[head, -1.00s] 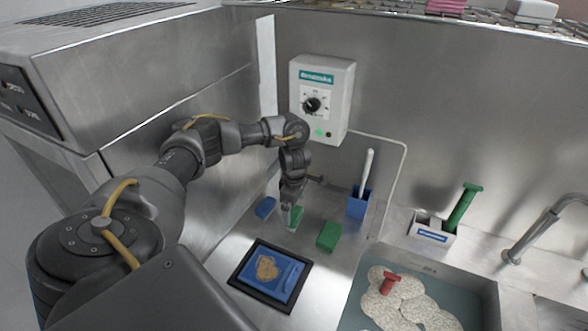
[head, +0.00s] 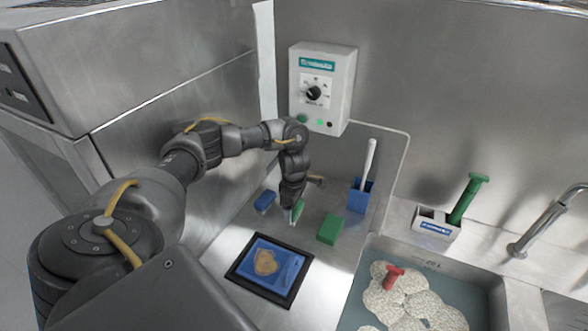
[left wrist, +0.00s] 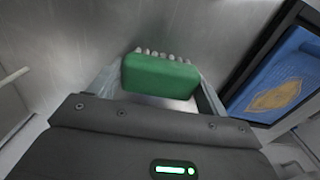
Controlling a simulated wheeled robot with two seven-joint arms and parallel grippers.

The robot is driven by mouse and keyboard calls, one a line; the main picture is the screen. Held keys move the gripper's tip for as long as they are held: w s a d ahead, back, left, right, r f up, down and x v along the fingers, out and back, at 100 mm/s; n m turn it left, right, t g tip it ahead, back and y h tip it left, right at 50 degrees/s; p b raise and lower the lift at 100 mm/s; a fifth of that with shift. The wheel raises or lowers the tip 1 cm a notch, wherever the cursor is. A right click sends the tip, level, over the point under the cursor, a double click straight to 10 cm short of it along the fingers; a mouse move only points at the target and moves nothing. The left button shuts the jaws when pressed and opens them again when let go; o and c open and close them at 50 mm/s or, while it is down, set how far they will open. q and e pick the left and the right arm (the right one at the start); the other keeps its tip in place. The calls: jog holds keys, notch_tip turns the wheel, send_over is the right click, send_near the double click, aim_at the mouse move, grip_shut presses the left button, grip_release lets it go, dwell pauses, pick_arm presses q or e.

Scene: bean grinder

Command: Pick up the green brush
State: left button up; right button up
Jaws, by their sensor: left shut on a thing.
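A green brush (left wrist: 160,75) with a row of pale bristles sits between the two fingers of my left gripper (head: 294,216), which is shut on it. In the head view only a sliver of the brush (head: 299,209) shows beside the fingers, the rest hidden by the gripper. The gripper points down over the steel counter. I cannot tell whether the brush is clear of the counter. A second green block (head: 330,229) lies to the right, apart from the gripper. My right gripper is not in view.
A blue block (head: 265,200) lies left of the gripper. A black-framed tray (head: 237,273) with a blue pad is in front. A blue holder (head: 358,198) with a white-handled tool stands behind right. A sink (head: 487,285) with speckled discs and a control box (head: 322,75) are nearby.

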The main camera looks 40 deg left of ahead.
pick_arm(q)
jog(key=shift+r+p, duration=0.35)
jog(key=shift+r, duration=0.2)
notch_tip(320, 180, up, 3)
jog(key=shift+f+p, duration=0.2)
jog(key=shift+p, duration=0.8)
jog(key=s+d+r+p, duration=0.7)
jog(key=d+r+p, duration=0.2)
jog(key=d, duration=0.3)
jog(key=shift+s+r+p, duration=0.15)
jog(key=shift+s+p, duration=0.05)
jog(key=shift+p, duration=0.1)
